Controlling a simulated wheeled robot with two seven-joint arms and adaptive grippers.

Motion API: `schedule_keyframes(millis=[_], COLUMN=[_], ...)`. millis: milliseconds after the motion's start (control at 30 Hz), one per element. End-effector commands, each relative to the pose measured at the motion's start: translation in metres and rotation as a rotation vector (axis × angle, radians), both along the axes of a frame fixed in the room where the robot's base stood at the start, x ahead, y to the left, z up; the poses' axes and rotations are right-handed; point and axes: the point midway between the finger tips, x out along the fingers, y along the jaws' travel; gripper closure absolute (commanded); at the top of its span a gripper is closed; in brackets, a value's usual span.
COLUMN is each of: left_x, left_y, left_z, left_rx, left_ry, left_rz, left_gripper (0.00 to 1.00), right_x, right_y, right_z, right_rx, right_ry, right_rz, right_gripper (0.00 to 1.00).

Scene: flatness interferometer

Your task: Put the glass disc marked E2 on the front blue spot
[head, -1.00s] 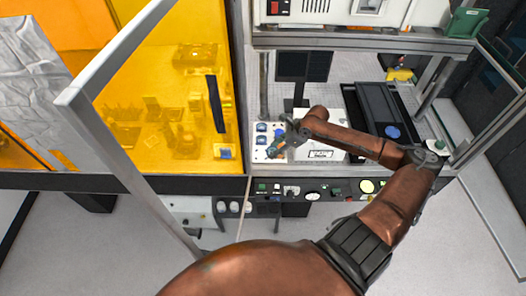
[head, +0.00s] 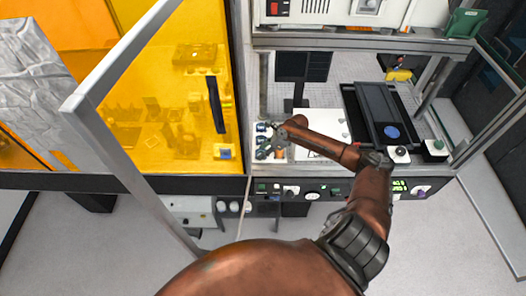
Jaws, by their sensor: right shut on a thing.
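My right gripper (head: 272,143) is over the small white tray (head: 257,153) at the left of the bench. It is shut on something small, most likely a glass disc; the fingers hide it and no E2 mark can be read. Small blue-and-white items (head: 262,127) lie in the tray beside the gripper. A round blue spot (head: 391,132) shows at the front end of the black slide (head: 370,108), right of my forearm, with nothing seen on it. My left gripper is out of view.
A white plate (head: 322,124) lies between tray and slide, partly behind my forearm. A dark screen (head: 290,66) stands at the back. A yellow glass panel (head: 165,90) bounds the left side. A control strip (head: 330,188) runs along the front. Knobs (head: 437,148) stand at right.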

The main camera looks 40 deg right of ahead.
Motion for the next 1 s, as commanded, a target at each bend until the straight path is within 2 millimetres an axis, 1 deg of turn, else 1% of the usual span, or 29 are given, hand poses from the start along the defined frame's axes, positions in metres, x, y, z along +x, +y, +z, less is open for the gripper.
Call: schedule_keyframes(millis=[267, 300, 533, 867, 967, 1000], left_x=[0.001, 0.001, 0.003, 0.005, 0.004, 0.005], left_y=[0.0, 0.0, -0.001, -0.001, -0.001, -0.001], left_z=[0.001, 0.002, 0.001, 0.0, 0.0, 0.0], left_rx=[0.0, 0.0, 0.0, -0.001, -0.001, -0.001], left_ry=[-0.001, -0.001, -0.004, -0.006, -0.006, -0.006], left_rz=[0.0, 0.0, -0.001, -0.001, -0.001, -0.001], left_gripper=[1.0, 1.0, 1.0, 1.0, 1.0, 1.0], right_x=[0.0, 0.0, 0.0, 0.0, -0.004, -0.006], right_y=[0.0, 0.0, 0.0, -0.001, -0.005, -0.007], right_z=[-0.001, -0.001, -0.001, 0.0, 0.007, 0.012], right_rx=[0.0, 0.0, -0.001, -0.002, -0.003, -0.003], right_ry=[-0.001, -0.001, -0.001, -0.002, -0.001, -0.002], right_rz=[-0.001, -0.001, 0.0, 0.001, -0.002, -0.001], right_gripper=[0.87, 0.62, 0.46, 0.45, 0.45, 0.45])
